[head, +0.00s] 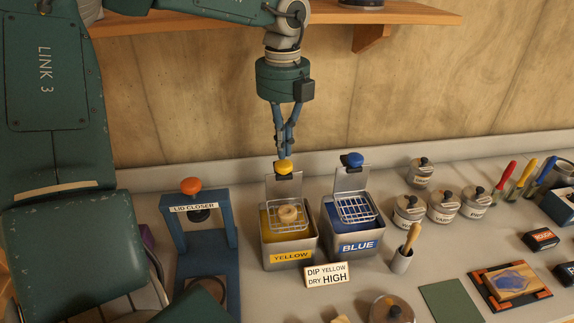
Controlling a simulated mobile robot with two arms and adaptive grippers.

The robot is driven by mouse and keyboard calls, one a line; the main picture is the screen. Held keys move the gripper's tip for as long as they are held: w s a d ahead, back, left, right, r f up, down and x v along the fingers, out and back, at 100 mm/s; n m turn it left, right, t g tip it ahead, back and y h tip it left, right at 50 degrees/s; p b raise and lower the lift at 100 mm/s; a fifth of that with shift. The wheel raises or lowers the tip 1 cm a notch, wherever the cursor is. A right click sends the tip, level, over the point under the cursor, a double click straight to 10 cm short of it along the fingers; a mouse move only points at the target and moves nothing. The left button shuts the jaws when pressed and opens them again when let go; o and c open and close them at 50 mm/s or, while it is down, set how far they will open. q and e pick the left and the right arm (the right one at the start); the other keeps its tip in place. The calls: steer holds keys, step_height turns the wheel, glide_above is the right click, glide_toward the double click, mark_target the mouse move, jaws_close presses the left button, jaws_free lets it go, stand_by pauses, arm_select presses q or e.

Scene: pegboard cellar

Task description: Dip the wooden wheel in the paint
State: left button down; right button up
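The wooden wheel (290,213) lies in a wire basket (276,229) at the mouth of the yellow paint tank (290,256). It looks pale, with a hole in its middle. A yellow knob (284,168) tops the upright plate behind this basket. My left gripper (283,157) points straight down at the yellow knob, its fingertips together at or just above it. I cannot tell whether they touch the knob. My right gripper is not in view. A sign (327,274) in front reads "DIP YELLOW, DRY HIGH".
The blue paint tank (357,246), with its own basket and blue knob (352,160), stands close on the right. A blue lid closer (205,240) stands left. Lidded tins (442,207), a brush pot (401,261) and a green mat (452,302) are further right. A wooden shelf (400,12) hangs above.

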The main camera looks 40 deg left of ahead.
arm_select(q)
steer(key=shift+f, duration=0.1)
steer(key=shift+f+b, duration=4.65)
steer(key=shift+f, duration=0.5)
steer(key=shift+r, duration=0.2)
steer(key=shift+r+p, duration=3.4)
steer(key=shift+r, duration=1.65)
steer(key=shift+r, duration=0.1)
step_height(320, 180, up, 5)
steer(key=p, duration=0.4)
glide_above(284, 181)
steer(key=shift+w+a, duration=0.1)
steer(key=shift+a, duration=0.05)
